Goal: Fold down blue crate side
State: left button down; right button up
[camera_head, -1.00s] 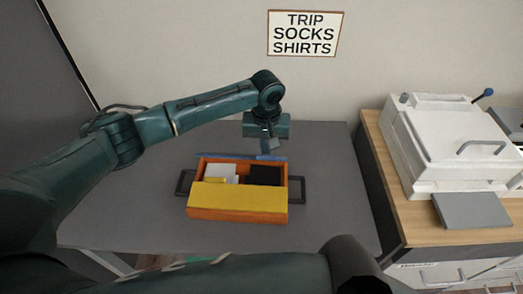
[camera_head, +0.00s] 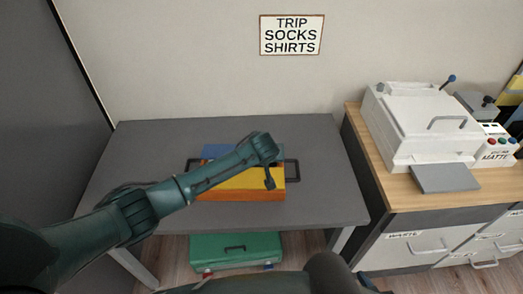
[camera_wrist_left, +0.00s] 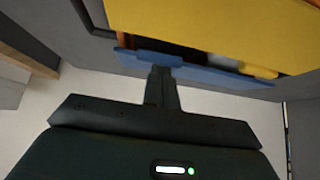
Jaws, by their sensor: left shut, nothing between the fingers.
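The yellow side (camera_wrist_left: 215,30) fills the top there. My right gripper is out of view.
A green box (camera_head: 235,250) is under the grey table (camera_head: 325,195). A white press (camera_head: 420,125) stands on the wooden cabinet to the right. The table is clear around the crate.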

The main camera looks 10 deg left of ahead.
pick_arm(q)
jog(key=shift+s+f, duration=0.15)
jog(key=shift+f, duration=0.3)
jog(key=shift+r, duration=0.1)
dwell(0.4)
